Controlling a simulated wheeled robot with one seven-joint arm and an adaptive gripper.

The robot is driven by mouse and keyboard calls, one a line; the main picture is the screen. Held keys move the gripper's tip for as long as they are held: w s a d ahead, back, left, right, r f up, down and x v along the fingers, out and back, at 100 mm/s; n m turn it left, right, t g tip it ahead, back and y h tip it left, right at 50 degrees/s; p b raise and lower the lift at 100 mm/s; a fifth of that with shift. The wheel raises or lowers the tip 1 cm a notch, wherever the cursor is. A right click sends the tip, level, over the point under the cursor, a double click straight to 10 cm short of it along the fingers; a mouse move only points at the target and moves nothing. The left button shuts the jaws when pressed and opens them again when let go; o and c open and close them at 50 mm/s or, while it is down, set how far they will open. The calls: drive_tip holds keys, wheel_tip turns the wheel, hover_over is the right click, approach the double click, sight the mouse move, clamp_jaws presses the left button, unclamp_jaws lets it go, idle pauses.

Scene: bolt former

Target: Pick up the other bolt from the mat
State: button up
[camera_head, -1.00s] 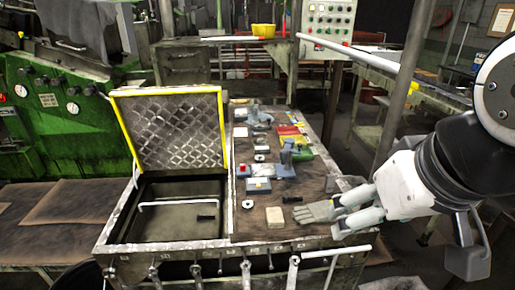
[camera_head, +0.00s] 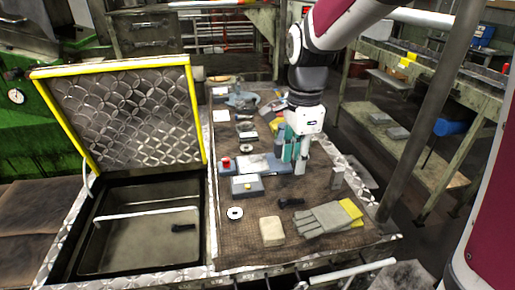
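A dark bolt (camera_head: 290,202) lies on the brown mat (camera_head: 262,190), between a metal ring and a pair of gloves. Another dark bolt-like piece (camera_head: 183,227) lies in the open bin left of the mat. My gripper (camera_head: 296,163) points down over the middle of the mat, beyond the bolt and apart from it. Its fingers overlap the grey and teal tools behind them, so their spread is unclear. No bolt shows between them.
Grey-yellow gloves (camera_head: 328,219), a tan block (camera_head: 272,231) and a metal ring (camera_head: 235,213) surround the bolt. A small upright piece (camera_head: 338,175) stands right of my gripper. The bin's raised lid (camera_head: 125,115) stands at left. A post (camera_head: 425,110) rises at right.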

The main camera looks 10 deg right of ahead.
drive_tip(key=w+f+m, duration=0.1)
drive_tip(key=w+f, duration=0.1)
hover_over(290, 200)
drive_tip(key=f, duration=0.7)
drive_tip(key=shift+s+a+f, duration=0.15)
drive_tip(key=shift+a+f, duration=0.05)
drive_tip(key=shift+f, duration=0.1)
drive_tip(key=shift+d+f, duration=0.15)
drive_tip(key=shift+f, duration=1.2)
drive_tip(key=shift+d+f, duration=0.1)
drive_tip(key=shift+f, duration=1.25)
drive_tip(key=shift+c, duration=0.5)
clamp_jaws()
